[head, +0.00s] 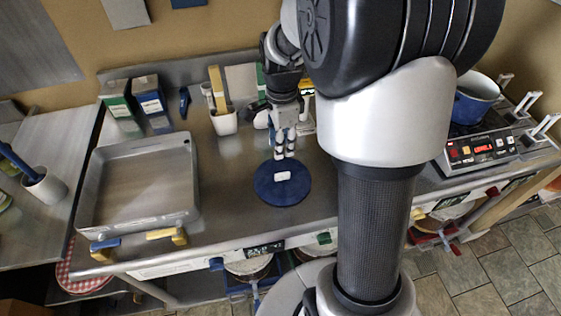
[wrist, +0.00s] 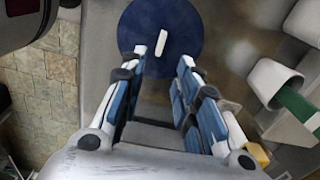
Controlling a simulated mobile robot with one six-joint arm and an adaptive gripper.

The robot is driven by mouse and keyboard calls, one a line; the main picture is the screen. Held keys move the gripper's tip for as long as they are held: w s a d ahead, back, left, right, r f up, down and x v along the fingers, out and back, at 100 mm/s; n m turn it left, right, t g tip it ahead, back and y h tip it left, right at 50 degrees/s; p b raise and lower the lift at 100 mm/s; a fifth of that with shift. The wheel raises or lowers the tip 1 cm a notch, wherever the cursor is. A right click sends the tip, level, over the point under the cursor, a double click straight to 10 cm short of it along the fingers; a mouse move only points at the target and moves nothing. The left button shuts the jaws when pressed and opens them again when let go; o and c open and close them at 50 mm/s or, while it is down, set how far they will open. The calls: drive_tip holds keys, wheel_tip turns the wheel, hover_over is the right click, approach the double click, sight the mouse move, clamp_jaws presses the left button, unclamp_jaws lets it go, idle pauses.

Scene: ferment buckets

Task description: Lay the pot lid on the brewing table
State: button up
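The pot lid (head: 270,193) is a round dark blue disc with a short white handle on top. It lies flat on the steel brewing table (head: 240,222), near the front edge. It also shows at the top of the wrist view (wrist: 185,20), with its white handle (wrist: 160,43) upward. My gripper (head: 284,154) points down at the lid's far side in the head view. In the wrist view my gripper (wrist: 163,62) is open, with empty space between its fingers. The handle shows just beyond the fingertips, and I cannot tell whether they touch the lid.
A large steel tray (head: 90,190) stands to the left. Boxes (head: 118,103) and a white utensil cup (head: 224,123) stand at the back, the cup close to my gripper. A blue pot (head: 474,103) sits on the cooker (head: 480,148) at the right.

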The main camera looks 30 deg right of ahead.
drive_tip(key=s+a+r+n+t, duration=0.2)
drive_tip(key=s+a+r+n, duration=0.6)
drive_tip(key=s+r+n, duration=0.15)
drive_tip(key=s+a+r+n+t, duration=0.2)
drive_tip(key=s+a+n, duration=0.2)
drive_tip(key=s+n, duration=0.5)
drive_tip(key=shift+s+r+n, duration=0.15)
drive_tip(key=shift+s+n, duration=0.25)
drive_tip(key=shift+n, duration=0.55)
